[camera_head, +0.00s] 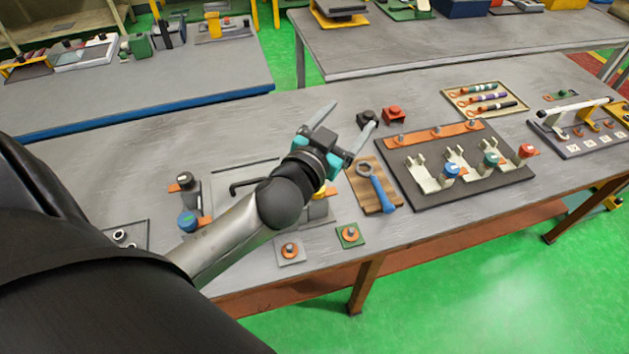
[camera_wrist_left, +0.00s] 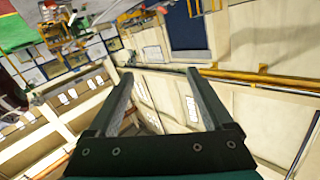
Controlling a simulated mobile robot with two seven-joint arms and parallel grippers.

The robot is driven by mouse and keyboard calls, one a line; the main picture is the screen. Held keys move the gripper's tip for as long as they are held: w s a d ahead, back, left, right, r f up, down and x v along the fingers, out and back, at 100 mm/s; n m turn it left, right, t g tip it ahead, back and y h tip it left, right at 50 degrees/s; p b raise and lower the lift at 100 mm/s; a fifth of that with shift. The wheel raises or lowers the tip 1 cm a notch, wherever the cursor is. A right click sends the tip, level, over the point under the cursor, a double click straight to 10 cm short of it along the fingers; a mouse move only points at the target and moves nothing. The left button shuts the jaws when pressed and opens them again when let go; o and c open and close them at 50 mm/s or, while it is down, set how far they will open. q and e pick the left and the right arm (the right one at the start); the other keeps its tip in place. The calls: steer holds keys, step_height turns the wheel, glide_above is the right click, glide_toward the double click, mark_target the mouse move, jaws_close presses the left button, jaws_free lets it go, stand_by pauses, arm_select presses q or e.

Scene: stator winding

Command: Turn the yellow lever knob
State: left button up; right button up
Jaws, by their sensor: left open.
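In the head view a small yellow part (camera_head: 322,190) with an orange tab shows just below my left wrist. It looks like the yellow knob, but my arm hides most of it, and its lever cannot be made out. My left gripper (camera_head: 352,116) is above the table, up and to the right of that part, its fingers apart and empty, pointing away from it. In the left wrist view the open fingers (camera_wrist_left: 160,85) frame walls and yellow rails, and no knob shows there.
A black knob (camera_head: 185,181) and a blue knob (camera_head: 188,221) stand left of my arm. A blue wrench (camera_head: 378,188) lies on a wooden board to the right. Beyond it is a dark plate (camera_head: 420,193) with several clips and knobs. Black and red blocks (camera_head: 393,113) stand behind.

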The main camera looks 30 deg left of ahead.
arm_select(q)
steer(key=w+d+r+m+t+h, duration=0.1)
steer(key=w+d+r+m+h, duration=0.2)
steer(key=d+r+m+h, duration=0.4)
steer(key=m+g+y, duration=0.2)
steer(key=m+g, duration=0.2)
steer(key=g, duration=1.2)
glide_toward(323, 190)
steer(key=x, duration=0.2)
steer(key=a+x, duration=0.1)
steer(key=x, duration=0.5)
steer(key=shift+a+f, duration=0.25)
steer(key=shift+c, duration=0.2)
jaws_close()
